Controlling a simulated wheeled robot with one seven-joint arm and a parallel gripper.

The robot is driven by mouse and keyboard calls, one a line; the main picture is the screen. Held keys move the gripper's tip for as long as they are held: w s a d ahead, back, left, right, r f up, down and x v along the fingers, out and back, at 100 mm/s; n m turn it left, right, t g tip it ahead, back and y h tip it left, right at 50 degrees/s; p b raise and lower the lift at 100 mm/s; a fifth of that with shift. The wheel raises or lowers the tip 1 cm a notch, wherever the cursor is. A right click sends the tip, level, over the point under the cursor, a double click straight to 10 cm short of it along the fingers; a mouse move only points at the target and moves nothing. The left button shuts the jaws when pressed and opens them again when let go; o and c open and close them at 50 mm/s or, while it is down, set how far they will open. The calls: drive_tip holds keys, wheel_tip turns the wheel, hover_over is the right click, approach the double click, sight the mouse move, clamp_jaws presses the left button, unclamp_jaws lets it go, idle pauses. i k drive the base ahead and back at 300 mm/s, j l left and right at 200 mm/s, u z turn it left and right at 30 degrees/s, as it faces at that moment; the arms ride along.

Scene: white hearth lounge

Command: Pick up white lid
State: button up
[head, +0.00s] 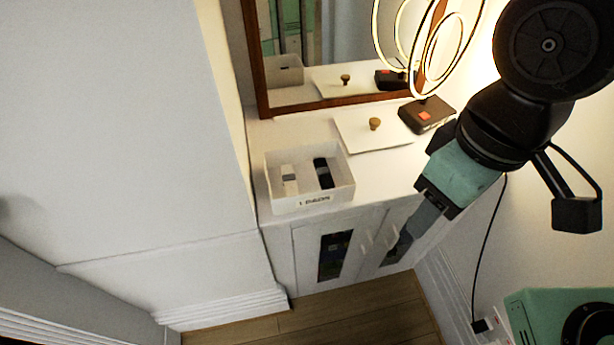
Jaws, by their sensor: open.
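The white lid (358,138) is a thin, flat square panel with a small round wooden knob (375,124) on top. It lies on the white cabinet top (302,128), behind and to the right of an open white box, and is apart from the box. My gripper (398,252) points down and left in front of the cabinet doors in the picture, below and to the right of the lid. It is open, and no object shows in it. The gap between its fingers is hard to see from this angle.
The white box (312,203) holds a few small items. A dark lamp base (426,115) with glowing rings stands right beside the lid. A wood-framed mirror (335,104) behind reflects lid and box. A white wall block (130,130) bounds the left.

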sight(377, 129)
drive_tip(key=i+j+u, duration=0.15)
drive_tip(key=u, duration=0.35)
drive_tip(key=i+u, duration=0.25)
drive_tip(key=u, duration=0.25)
